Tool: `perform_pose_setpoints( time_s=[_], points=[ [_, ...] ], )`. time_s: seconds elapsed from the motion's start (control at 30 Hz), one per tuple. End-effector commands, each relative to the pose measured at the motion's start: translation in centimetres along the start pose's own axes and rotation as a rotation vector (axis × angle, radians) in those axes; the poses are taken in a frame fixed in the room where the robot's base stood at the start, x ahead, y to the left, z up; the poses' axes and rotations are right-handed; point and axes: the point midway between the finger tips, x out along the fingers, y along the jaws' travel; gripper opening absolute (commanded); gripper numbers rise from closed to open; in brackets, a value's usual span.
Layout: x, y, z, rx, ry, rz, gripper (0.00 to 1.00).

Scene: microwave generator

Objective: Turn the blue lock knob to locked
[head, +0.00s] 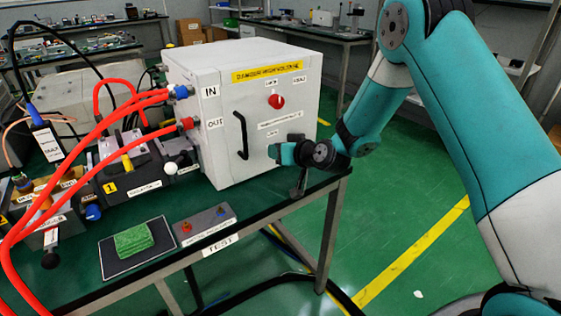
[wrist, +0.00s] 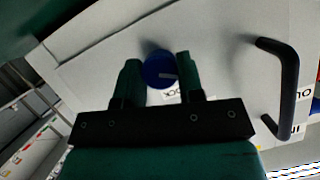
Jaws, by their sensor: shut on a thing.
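The blue lock knob (wrist: 159,67) sits on the front of the white cabinet (head: 225,150), with a pale mark on its face. In the wrist view my gripper (wrist: 157,63) has one finger on each side of the knob and is shut on it. A label partly covered by the gripper shows just beside the knob. In the head view my gripper (head: 283,151) is at the lower right of the cabinet front and hides the knob. I cannot read the knob's set position for certain.
A black door handle (head: 241,136) stands left of my gripper. A red knob (head: 276,101) is above it, under a yellow warning strip (head: 268,71). Red hoses (head: 75,185) run into the cabinet's left side. A green sponge (head: 133,239) and a grey button box (head: 204,225) lie in front.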

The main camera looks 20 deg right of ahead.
Motion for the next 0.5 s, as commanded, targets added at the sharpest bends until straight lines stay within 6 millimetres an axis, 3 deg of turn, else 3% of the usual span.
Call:
perform_pose_setpoints(
  time_s=[0.5],
  points=[
    [0.18,0.57,0.28,0.452,0.007,-0.186,0.11]
  ],
)
